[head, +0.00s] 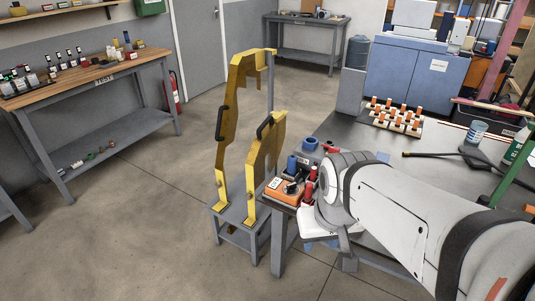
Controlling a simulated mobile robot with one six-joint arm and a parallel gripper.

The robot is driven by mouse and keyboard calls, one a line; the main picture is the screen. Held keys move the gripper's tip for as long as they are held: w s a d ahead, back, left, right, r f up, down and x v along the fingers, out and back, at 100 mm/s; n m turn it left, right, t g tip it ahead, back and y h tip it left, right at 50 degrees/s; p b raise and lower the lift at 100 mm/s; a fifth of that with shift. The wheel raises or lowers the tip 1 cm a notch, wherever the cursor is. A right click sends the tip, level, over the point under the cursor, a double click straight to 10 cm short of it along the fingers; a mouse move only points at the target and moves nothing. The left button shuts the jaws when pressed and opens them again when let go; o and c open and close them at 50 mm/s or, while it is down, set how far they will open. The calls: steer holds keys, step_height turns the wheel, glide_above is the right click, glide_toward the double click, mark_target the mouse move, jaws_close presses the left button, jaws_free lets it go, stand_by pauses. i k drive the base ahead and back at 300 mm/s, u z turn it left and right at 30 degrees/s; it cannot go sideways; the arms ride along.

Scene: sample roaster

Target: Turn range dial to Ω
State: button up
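An orange meter (283,197) with a pale display lies at the near left corner of the grey table (350,130). A small dark part on its face, which looks like the range dial (291,188), is too small to read; I cannot make out an Ω mark or where the dial points. My white arm reaches in from the right, and its end with my gripper (322,217) is just right of the meter. The arm hides most of the gripper, and I cannot see its fingertips clearly or whether they touch anything.
Red and blue items (292,164) crowd the table corner behind the meter. Yellow guard panels (264,165) stand on a low grey stand to the left. A tray of orange-topped pieces (396,117) lies farther back. The floor at left is clear.

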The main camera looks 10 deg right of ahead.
mark_target(291, 187)
steer(key=z, duration=0.2)
steer(key=i, duration=0.9)
steer(key=u, duration=0.1)
